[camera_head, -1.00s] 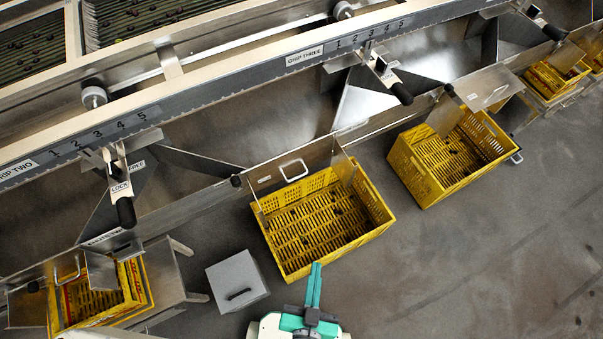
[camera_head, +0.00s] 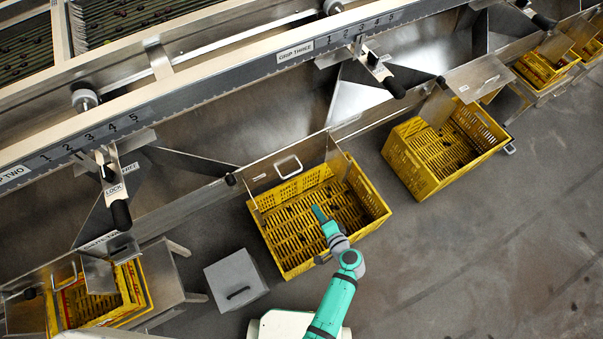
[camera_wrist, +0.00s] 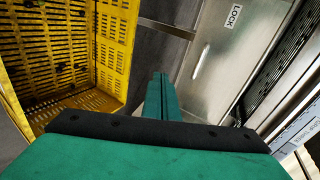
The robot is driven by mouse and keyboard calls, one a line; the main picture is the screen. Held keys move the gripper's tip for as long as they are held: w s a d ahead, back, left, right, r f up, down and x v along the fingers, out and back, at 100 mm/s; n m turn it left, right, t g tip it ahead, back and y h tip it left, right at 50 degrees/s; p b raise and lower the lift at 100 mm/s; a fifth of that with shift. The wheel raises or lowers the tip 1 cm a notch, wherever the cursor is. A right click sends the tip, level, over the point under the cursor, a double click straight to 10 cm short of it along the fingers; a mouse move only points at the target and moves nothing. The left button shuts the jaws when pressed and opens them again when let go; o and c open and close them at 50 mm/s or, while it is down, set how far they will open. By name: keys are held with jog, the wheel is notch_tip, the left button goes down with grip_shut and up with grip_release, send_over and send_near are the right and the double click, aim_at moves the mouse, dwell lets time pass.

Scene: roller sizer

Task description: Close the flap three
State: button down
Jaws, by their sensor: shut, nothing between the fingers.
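The middle chute outlet has a metal flap (camera_head: 262,178) with a white handle (camera_head: 289,167), above the back edge of a yellow crate. I take it as flap three; its label is not readable. A side plate (camera_head: 336,157) stands at its right end. My gripper (camera_head: 317,211) is over the yellow crate, in front of the flap and apart from it. In the wrist view my gripper (camera_wrist: 162,90) shows its teal fingers shut together and empty, pointing toward the metal panels. I cannot tell how far the flap is tilted.
The middle yellow crate (camera_head: 377,211) is below my arm. Another yellow crate (camera_head: 408,172) stands to the right. A grey box (camera_head: 236,281) is on the floor at left. A black-ended lever (camera_head: 121,213) hangs at upper left.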

aim_at(290, 165)
jog(key=w+a+y, duration=0.1)
jog(key=w+a, duration=0.2)
jog(key=w, duration=0.4)
jog(key=w+a+f, duration=0.1)
jog(key=w+a, duration=0.3)
jog(key=w, duration=0.4)
jog(key=shift+w+a+m+t+y, duration=0.15)
jog(key=shift+w+m+t+y, duration=0.15)
jog(key=shift+y, duration=0.1)
jog(key=shift+f, duration=0.1)
